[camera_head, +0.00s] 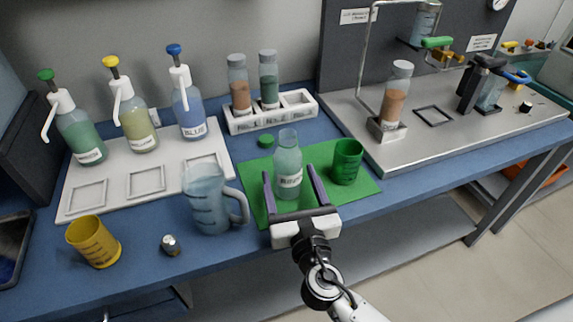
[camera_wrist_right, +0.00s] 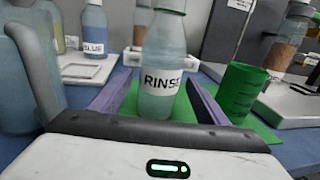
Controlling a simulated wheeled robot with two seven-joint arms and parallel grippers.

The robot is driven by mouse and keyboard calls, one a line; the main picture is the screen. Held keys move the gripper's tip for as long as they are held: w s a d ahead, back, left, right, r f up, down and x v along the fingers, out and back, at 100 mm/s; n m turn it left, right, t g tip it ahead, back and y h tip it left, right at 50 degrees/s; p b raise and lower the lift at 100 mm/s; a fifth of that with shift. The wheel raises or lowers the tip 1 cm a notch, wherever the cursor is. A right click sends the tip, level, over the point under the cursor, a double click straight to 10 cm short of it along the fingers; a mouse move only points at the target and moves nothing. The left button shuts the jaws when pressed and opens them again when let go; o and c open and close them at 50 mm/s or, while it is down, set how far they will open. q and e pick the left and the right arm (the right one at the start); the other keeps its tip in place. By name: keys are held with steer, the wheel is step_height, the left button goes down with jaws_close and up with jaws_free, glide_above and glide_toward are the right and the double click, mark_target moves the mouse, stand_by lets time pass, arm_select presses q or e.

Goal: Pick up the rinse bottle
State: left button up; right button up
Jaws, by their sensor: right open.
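The rinse bottle (camera_head: 288,168) is a clear, pale green bottle with a white label. It stands upright on the green mat (camera_head: 360,189). In the right wrist view the bottle (camera_wrist_right: 160,55) shows the label "RINSE". My right gripper (camera_head: 289,176) is open, with one purple finger on each side of the bottle. In the right wrist view the open fingers (camera_wrist_right: 158,95) flank the bottle's lower part, with gaps visible at both sides. The left gripper does not show.
A green cup (camera_head: 347,162) stands right of the bottle. A clear measuring jug (camera_head: 207,200) stands close on the left. A green cap (camera_head: 265,141) lies behind. A white rack (camera_head: 243,121) with two bottles stands at the back. A yellow cup (camera_head: 94,242) stands front left.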

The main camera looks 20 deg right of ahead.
steer(key=shift+w, duration=0.65)
steer(key=w, duration=0.4)
steer(key=shift+w+d, duration=0.25)
steer(key=shift+c, duration=0.2)
steer(key=c, duration=0.3)
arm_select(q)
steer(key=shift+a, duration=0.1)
arm_select(e)
steer(key=c, duration=1.1)
steer(key=shift+r, duration=0.25)
